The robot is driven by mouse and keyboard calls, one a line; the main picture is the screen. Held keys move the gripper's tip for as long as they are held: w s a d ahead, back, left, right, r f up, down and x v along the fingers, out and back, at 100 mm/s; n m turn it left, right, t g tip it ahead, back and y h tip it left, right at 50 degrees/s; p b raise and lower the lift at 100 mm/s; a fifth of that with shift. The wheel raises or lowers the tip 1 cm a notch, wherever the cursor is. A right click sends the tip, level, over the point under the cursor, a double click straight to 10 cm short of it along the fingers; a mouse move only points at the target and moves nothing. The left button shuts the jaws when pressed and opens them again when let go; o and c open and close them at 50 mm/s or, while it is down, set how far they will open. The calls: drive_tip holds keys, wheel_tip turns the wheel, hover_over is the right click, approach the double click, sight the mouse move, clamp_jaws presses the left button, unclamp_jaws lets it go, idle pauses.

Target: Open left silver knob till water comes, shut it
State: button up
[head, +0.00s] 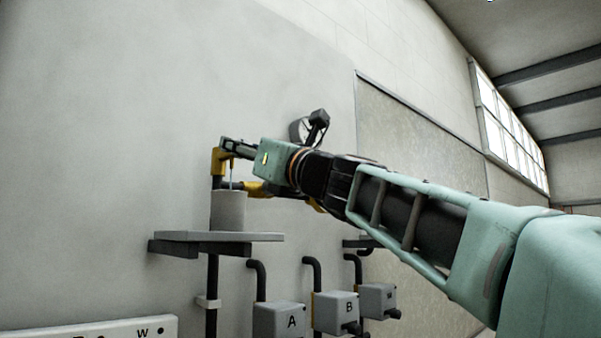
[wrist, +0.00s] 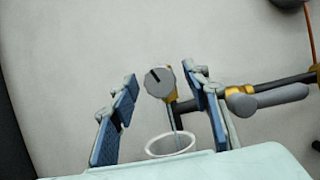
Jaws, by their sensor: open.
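The left silver knob (wrist: 160,82), round with a dark mark on its face, sits on a brass valve (head: 217,160) on the wall. My gripper (wrist: 161,79) is open, with one blue-padded finger on each side of the knob and a gap visible on both sides. In the head view my gripper (head: 228,150) is at the top of the valve and hides the knob. A thin stream of water (head: 231,174) runs down from the valve into a grey cup (head: 229,211). The stream and the cup's white rim (wrist: 170,145) also show in the wrist view.
The cup stands on a grey shelf (head: 262,237). A second grey handle (wrist: 240,101) on a dark pipe with brass fittings is right of my fingers. Grey boxes A (head: 279,320) and B (head: 336,313) hang below right. A white panel (head: 120,328) is lower left.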

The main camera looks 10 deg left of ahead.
drive_tip(key=shift+r, duration=0.1)
drive_tip(key=shift+c, duration=0.2)
drive_tip(key=c, duration=1.1)
drive_tip(key=shift+n, duration=0.4)
drive_tip(key=shift+d+r+n+g+y+p, duration=0.2)
drive_tip(key=shift+n+g+p, duration=0.8)
drive_tip(key=shift+n, duration=1.85)
drive_tip(key=shift+a+f+n+g+y+p, duration=0.2)
drive_tip(key=shift+n+g+p, duration=0.35)
drive_tip(key=shift+n+g, duration=1.65)
drive_tip(key=shift+d+r+n+g+y+p, duration=0.25)
drive_tip(key=shift+n+g+p, duration=0.45)
drive_tip(key=shift+n, duration=2.75)
drive_tip(key=shift+a+f, duration=0.15)
